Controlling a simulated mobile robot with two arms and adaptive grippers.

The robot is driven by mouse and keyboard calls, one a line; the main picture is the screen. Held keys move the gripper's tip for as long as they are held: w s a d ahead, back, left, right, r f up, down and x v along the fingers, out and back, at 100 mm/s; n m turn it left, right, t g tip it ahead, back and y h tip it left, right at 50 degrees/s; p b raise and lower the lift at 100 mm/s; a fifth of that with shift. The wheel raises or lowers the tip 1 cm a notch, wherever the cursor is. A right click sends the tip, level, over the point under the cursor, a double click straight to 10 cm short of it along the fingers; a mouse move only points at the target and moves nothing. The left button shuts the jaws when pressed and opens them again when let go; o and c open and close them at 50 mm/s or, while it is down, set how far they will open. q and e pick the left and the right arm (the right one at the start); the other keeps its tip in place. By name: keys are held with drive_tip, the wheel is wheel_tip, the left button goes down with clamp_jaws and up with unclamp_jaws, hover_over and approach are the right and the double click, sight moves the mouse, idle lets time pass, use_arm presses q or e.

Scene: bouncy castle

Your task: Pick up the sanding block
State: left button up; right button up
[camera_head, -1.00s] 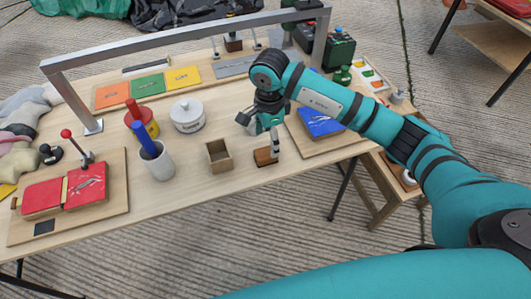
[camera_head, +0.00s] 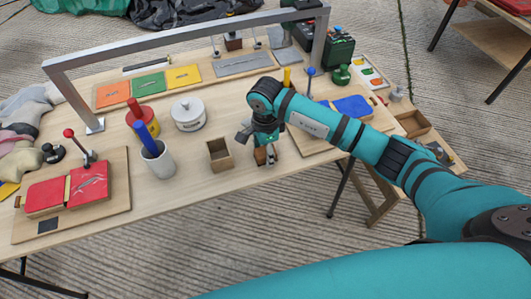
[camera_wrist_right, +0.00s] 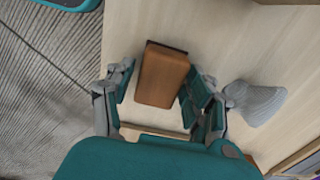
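The sanding block, a brown block with a dark strip at one end, is on the table near its front edge. In the wrist view the block (camera_wrist_right: 162,75) lies between the fingers of my right gripper (camera_wrist_right: 158,88). The fingers are apart, with a gap on the block's left side and the right finger close beside it. In the head view my right gripper (camera_head: 263,150) is directly over the block (camera_head: 261,157) and mostly covers it. My left gripper is out of view.
A small open wooden box (camera_head: 219,155) stands just left of the block. A white cup (camera_head: 158,163) with a blue stick is further left. A board with a blue piece (camera_head: 352,107) lies to the right. A grey object (camera_wrist_right: 258,102) is near the right finger. A metal frame (camera_head: 190,38) spans the table.

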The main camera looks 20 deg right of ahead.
drive_tip(key=c, duration=0.9)
drive_tip(key=shift+r, duration=0.1)
drive_tip(key=shift+r, duration=0.45)
drive_tip(key=shift+s+r+b, duration=0.25)
drive_tip(key=shift+r, duration=0.35)
drive_tip(key=shift+s+r+b, duration=0.25)
drive_tip(key=shift+r, duration=0.35)
drive_tip(key=s, duration=0.5)
drive_tip(key=s+a+r+b, duration=0.1)
drive_tip(key=s, duration=0.4)
drive_tip(key=s+b, duration=0.1)
drive_tip(key=s, duration=0.4)
drive_tip(key=shift+a+r, duration=0.2)
drive_tip(key=shift+r, duration=0.1)
